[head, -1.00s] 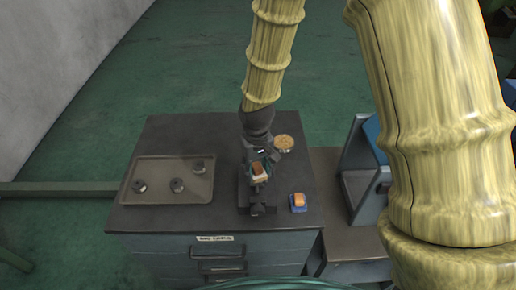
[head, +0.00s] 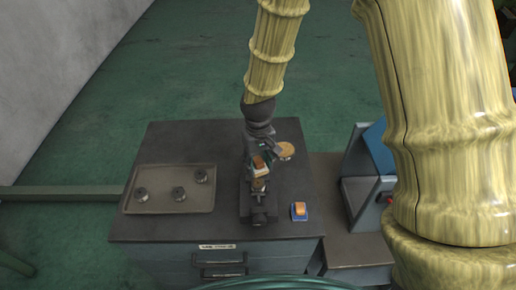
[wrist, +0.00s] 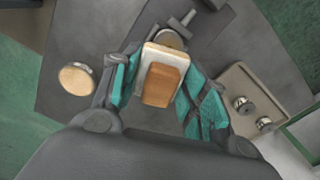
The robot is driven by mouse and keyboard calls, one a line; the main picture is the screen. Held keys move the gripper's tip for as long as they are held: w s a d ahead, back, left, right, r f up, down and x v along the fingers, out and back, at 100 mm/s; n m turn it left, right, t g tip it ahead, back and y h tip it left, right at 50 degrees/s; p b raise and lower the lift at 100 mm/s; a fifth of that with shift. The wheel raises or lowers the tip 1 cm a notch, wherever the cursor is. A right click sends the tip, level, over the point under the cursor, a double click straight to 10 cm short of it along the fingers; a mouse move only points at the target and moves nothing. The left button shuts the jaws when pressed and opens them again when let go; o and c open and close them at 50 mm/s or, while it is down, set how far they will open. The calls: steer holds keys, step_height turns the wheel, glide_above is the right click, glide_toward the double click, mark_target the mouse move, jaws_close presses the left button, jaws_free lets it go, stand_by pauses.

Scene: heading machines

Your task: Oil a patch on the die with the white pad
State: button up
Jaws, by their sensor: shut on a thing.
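My gripper (wrist: 155,92) is shut on the white pad (wrist: 165,52), a pale block with an orange-brown back (wrist: 164,85). In the head view the pad (head: 262,168) is just behind and above a dark vise (head: 258,213). A round metallic piece (wrist: 170,38), apparently the die, sits at the vise, partly hidden behind the pad in the wrist view. I cannot tell whether the pad touches it. Its face and any oil on it are not clear.
A second orange block on a blue base (head: 299,211) stands right of the vise. A round tan disc (head: 286,150) is behind it. A shallow tray (head: 146,203) with three small metal cylinders lies at the left. A blue-and-grey machine (head: 365,160) stands to the right.

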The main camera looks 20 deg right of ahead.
mark_target(258, 160)
steer(key=shift+w+r+p, duration=0.15)
steer(key=shift+r+p, duration=0.3)
steer(key=shift+r, duration=0.2)
steer(key=shift+w+r+p, duration=0.15)
steer(key=shift+r+p, duration=0.3)
steer(key=shift+r, duration=0.15)
steer(key=shift+s+r+p, duration=0.2)
steer(key=shift+r+p, duration=0.25)
steer(key=shift+r, duration=0.3)
steer(key=shift+w+f, duration=0.1)
steer(key=shift+f, duration=0.05)
